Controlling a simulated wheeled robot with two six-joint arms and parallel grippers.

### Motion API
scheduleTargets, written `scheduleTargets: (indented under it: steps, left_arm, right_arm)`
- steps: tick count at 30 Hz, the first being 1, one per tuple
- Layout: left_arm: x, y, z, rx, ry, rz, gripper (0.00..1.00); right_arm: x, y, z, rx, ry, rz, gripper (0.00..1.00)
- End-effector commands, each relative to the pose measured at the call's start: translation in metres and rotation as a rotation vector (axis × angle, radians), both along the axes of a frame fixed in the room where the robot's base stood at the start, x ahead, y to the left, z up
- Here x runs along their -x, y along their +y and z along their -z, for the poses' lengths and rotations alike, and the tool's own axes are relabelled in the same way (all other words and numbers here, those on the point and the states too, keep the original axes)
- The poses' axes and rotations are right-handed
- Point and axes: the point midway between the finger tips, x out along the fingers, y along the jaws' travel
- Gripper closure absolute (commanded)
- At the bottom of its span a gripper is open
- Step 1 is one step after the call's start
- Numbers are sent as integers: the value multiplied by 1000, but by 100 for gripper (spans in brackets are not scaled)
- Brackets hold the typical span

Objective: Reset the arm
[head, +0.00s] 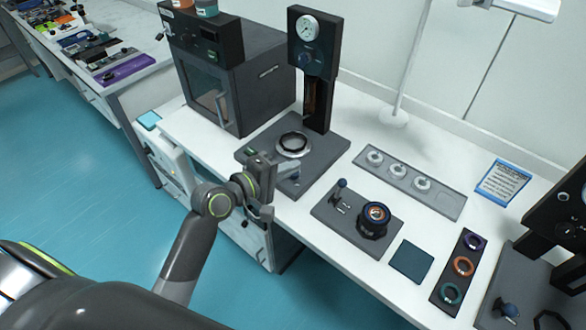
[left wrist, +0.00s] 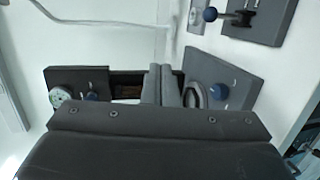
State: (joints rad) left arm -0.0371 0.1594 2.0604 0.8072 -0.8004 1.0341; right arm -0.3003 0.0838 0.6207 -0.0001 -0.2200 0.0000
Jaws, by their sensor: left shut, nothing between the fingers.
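My left gripper (head: 281,168) is in the head view, its arm coming in from the lower left over the table's front edge. Its two fingers (left wrist: 163,84) are together in the left wrist view, with nothing between them. In the head view it is close to the front of a dark press stand (head: 320,75) with a round gauge and a ring on its base. It looks apart from the ring (head: 293,144); I cannot tell whether it touches the base. My right gripper is not in view.
A dark oven-like box (head: 228,85) stands behind left. To the right are a tray with round parts (head: 407,184), a fixture with a dark knob (head: 373,220), a teal pad (head: 411,261) and a strip of coloured rings (head: 461,268). Open floor (head: 80,190) is at left.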

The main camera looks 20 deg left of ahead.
Motion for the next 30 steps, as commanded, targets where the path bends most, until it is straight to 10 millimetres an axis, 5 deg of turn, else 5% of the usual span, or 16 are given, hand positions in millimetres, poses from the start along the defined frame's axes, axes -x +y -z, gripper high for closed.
scheduleTargets:
  steps: [13,17,20,24,30]
  left_arm:
    - [0,0,1,-3,1,1,100]
    - [14,3,15,-105,15,13,100]
    - [45,13,43,-329,50,53,100]
    - [112,41,87,-748,152,170,100]
    - [192,80,115,-1146,310,358,100]
  right_arm:
    - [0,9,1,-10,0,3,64]
    - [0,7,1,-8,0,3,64]
    - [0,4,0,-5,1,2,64]
    - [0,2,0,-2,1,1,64]
    - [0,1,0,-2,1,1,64]
